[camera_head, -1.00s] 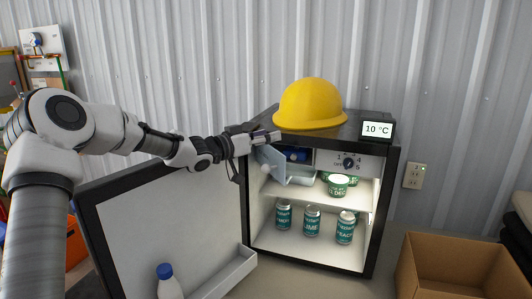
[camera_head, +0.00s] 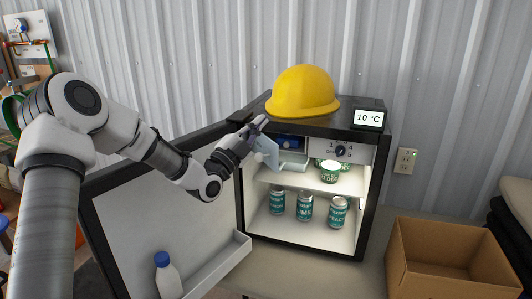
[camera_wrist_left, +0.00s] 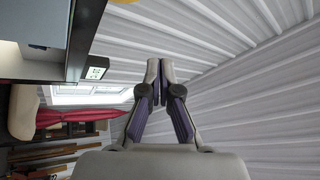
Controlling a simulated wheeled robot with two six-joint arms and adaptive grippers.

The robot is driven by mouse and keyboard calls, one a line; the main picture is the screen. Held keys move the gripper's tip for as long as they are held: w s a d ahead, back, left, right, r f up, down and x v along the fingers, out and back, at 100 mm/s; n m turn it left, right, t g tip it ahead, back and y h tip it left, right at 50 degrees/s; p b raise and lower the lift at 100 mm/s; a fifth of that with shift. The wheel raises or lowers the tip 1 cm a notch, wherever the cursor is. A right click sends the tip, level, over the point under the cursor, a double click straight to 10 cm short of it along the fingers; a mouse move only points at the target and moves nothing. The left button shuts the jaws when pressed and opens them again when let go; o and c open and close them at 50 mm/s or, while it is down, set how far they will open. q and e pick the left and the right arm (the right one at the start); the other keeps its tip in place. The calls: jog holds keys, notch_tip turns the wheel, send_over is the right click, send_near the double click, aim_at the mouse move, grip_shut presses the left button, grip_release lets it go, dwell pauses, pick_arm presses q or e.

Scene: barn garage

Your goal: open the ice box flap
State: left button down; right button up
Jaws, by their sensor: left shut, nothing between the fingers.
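The ice box (camera_head: 293,165) sits at the top left inside the small open fridge (camera_head: 308,245), with something blue inside it. Its pale blue translucent flap (camera_head: 268,150) stands swung out at the left side, leaving the front of the ice box largely uncovered. My left gripper (camera_head: 262,122) is at the flap's upper edge, in front of the fridge's top left corner; I cannot tell whether it touches the flap. In the left wrist view its fingers (camera_wrist_left: 158,82) are together with nothing between them. My right gripper is not in view.
The fridge door (camera_head: 165,205) is wide open at the left, with a white bottle (camera_head: 168,278) in its shelf. A yellow hard hat (camera_head: 303,92) and a temperature display (camera_head: 369,118) sit on top. Cans (camera_head: 305,207) and tubs (camera_head: 330,172) stand inside. A cardboard box (camera_head: 450,265) is at the right.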

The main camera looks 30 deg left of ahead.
pick_arm(q)
jog(key=s+f+g+y+p, duration=0.2)
jog(key=s+f+y+p, duration=0.2)
jog(key=f+y+p, duration=0.15)
jog(key=g+p, duration=0.2)
jog(key=p, duration=0.1)
send_near(271, 155)
jog(key=w+p, duration=0.1)
jog(key=w, duration=0.1)
jog(key=w+r+p, duration=0.1)
jog(key=w+p, duration=0.1)
jog(key=w, duration=0.1)
jog(key=shift+w+a, duration=0.35)
jog(key=shift+w, duration=0.3)
jog(key=shift+f, duration=0.1)
